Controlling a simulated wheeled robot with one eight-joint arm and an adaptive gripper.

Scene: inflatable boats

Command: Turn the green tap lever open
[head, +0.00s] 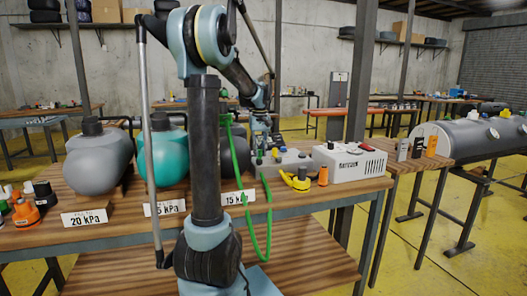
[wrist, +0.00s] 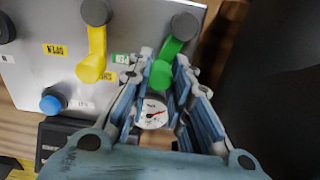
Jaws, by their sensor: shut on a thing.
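The green tap lever (wrist: 164,70) shows in the wrist view, slanting down and left from its round grey hub (wrist: 185,26) on a grey panel (wrist: 140,20). My gripper (wrist: 163,64) has its blue fingers on either side of the lever's lower end and is shut on it. A small round gauge (wrist: 153,112) with a red needle shows between the fingers below the lever. In the head view my gripper (head: 260,143) is down at the grey block (head: 292,158) on the bench; the lever cannot be made out there.
A yellow lever (wrist: 93,55) and a blue knob (wrist: 53,101) sit left of the green lever. A green hose (head: 268,215) hangs over the bench front. A white box (head: 350,163) stands right of the block; grey (head: 95,160) and teal (head: 160,157) tanks stand left.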

